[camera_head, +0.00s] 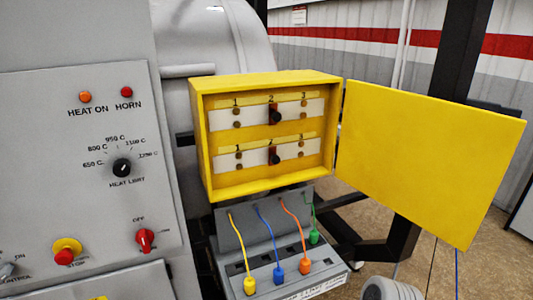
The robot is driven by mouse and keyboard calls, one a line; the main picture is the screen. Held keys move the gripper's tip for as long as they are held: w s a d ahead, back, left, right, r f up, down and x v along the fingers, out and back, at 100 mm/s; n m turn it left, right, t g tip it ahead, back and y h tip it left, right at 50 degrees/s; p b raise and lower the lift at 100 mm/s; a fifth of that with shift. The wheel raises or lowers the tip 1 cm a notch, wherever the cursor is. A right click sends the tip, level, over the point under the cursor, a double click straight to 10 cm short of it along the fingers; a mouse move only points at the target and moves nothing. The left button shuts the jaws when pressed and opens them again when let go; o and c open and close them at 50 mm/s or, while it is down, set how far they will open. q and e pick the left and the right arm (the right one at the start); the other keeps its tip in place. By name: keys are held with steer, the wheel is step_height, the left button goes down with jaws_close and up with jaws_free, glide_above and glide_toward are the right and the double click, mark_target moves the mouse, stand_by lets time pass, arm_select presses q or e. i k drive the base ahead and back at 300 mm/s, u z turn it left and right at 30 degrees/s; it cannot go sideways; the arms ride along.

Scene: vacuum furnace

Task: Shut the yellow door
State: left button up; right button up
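The yellow door (430,158) hangs wide open to the right of the yellow box (197,140). It is hinged along the box's right edge, and its flat face is turned toward me. The box's inside is exposed, with two white strips, small round knobs and black plugs numbered 1 to 3. A rounded grey-white part at the bottom edge, below the door, may be a piece of my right arm, but no fingers show. Neither gripper can be seen.
A grey control panel (60,170) with knobs and lights stands at left. Below the box is a grey unit (325,272) with yellow, blue, orange and green plugs on cables. A dark post (455,60) rises behind the door. Open floor shows at lower right.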

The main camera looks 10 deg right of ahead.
mark_target(440, 165)
steer(key=k, duration=0.5)
steer(key=z, duration=2.55)
steer(key=i, duration=3.35)
steer(key=u, duration=4.05)
steer(key=i, duration=0.8)
